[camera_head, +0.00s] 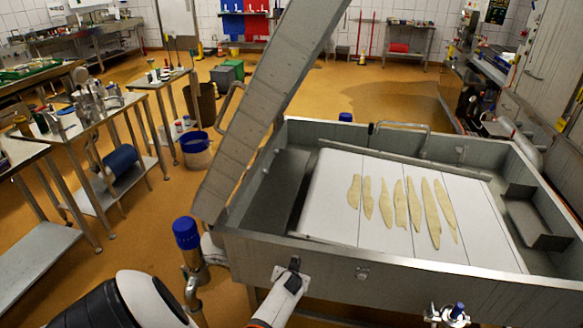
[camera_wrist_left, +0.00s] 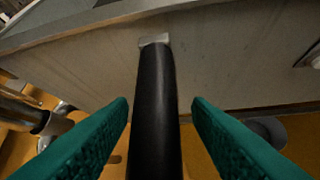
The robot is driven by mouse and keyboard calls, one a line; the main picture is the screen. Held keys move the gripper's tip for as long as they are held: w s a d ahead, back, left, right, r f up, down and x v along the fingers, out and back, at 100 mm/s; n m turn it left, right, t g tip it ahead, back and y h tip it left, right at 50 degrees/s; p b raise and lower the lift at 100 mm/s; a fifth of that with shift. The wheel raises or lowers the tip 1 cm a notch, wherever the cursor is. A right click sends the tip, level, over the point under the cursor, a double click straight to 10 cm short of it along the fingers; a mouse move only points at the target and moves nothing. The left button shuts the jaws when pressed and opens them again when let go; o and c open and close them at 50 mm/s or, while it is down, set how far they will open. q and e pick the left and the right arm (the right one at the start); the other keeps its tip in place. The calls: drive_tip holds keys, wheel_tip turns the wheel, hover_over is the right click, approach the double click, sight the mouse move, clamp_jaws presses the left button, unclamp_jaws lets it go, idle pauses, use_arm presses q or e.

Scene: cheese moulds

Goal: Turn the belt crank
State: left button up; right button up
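A black cylindrical handle (camera_wrist_left: 155,75), which looks like the belt crank's grip, shows in the left wrist view, running up to a pale metal end against a steel wall. My left gripper (camera_wrist_left: 160,108) is open. Its two green fingers stand one on each side of the handle, with a small gap on both sides. In the head view my left gripper (camera_head: 288,276) is at the front wall of the steel vat (camera_head: 400,268); its fingers and the handle cannot be told apart there. The white belt (camera_head: 335,195) lies inside the vat. My right gripper is not in view.
Several pale strips (camera_head: 400,205) lie on the belt. A long steel panel (camera_head: 262,105) rises at a slant over the vat's left end. A blue-capped pipe fitting (camera_head: 186,233) stands left of my gripper.

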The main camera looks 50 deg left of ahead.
use_arm(q)
drive_tip(key=shift+s, duration=0.1)
drive_tip(key=shift+s+d+r, duration=0.2)
drive_tip(key=shift+s+r, duration=0.1)
drive_tip(key=shift+r, duration=0.05)
drive_tip(key=p+v, duration=0.2)
drive_tip(key=v, duration=0.9)
drive_tip(key=shift+w, duration=0.2)
idle(0.4)
